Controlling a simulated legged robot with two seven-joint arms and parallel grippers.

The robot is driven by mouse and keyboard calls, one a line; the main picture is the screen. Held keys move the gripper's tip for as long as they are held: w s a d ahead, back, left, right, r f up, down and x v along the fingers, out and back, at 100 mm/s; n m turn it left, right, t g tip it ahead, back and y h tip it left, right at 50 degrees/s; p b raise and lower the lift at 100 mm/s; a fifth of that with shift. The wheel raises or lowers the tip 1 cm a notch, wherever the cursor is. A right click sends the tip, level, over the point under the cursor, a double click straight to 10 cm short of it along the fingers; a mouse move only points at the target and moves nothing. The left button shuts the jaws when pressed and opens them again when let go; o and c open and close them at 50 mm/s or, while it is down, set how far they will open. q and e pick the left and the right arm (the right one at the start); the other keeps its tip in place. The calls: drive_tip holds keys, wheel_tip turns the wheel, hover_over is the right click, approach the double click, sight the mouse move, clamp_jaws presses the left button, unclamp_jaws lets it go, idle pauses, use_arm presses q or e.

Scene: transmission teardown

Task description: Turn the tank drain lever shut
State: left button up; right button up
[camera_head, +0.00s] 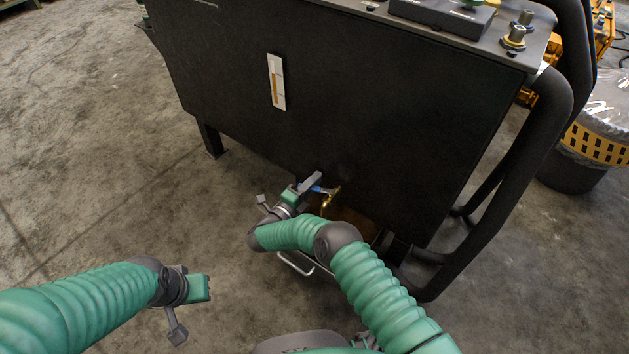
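The black tank (340,100) fills the upper middle of the head view. Low on its front, a brass drain valve (331,199) carries a small blue lever (321,190). My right gripper (309,184) is at the valve, its grey finger against or just beside the blue lever. The wrist and finger partly hide the lever, and I cannot tell whether the fingers close on it. My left gripper (199,288) is at the lower left, well away from the tank, over bare floor. Its fingers do not show clearly.
A level gauge (277,82) is on the tank front. Black pipes (520,165) curve down its right side. A pale metal handle (294,264) shows under my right arm, below the tank. A bin with a yellow band (598,146) stands at the right. The floor (90,150) at left is clear.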

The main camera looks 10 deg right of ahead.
drive_tip(key=o, duration=0.3)
drive_tip(key=shift+f, duration=0.1)
drive_tip(key=p+v, duration=0.2)
drive_tip(key=v, duration=1.4)
drive_tip(key=shift+s+a, duration=0.25)
drive_tip(key=shift+a, duration=0.1)
drive_tip(key=shift+c, duration=0.4)
